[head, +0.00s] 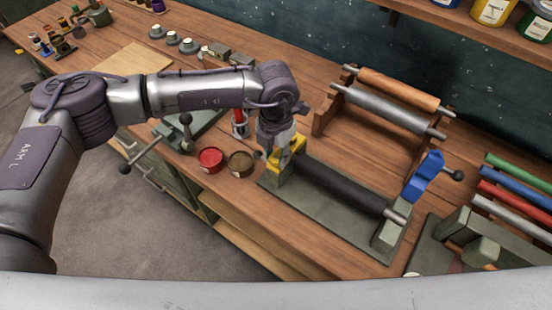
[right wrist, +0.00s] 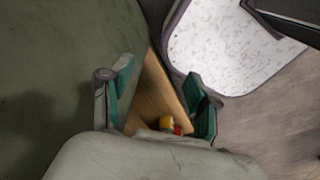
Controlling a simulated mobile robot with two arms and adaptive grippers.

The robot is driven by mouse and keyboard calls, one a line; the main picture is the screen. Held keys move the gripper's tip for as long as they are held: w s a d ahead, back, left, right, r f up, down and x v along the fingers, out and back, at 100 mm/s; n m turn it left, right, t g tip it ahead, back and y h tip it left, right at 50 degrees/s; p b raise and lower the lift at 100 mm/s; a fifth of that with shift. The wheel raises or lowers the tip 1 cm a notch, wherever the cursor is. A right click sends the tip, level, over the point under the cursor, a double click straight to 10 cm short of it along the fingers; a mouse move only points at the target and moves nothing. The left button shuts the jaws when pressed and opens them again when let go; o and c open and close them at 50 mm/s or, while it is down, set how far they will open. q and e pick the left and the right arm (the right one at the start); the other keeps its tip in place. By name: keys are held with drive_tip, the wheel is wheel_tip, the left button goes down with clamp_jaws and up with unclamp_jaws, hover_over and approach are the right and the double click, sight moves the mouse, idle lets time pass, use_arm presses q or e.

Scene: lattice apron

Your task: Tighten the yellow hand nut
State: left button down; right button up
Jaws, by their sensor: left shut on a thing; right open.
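The yellow hand nut (head: 290,158) sits at the left end of a dark roller (head: 338,185) in a grey-green stand (head: 316,207) on the workbench. My left gripper (head: 279,143) comes down on it from above and is shut on it; the fingers and wrist hide part of the nut. At the roller's other end stands a blue bracket (head: 422,178) with a dark ball handle, tilted up. My right gripper (right wrist: 160,75) shows only in the right wrist view. Its fingers are apart, with nothing between them.
A red tin (head: 210,160) and a brown tin (head: 240,164) stand left of the stand. A wooden rack with rollers (head: 385,105) stands behind it. Coloured tubes (head: 512,185) lie at the right. A vise-like tool with ball handles (head: 186,130) is at the bench's front edge.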

sight(276, 157)
use_arm(q)
drive_tip(key=c, duration=0.7)
unclamp_jaws()
drive_tip(key=shift+c, duration=0.2)
wheel_tip(276, 157, up, 12)
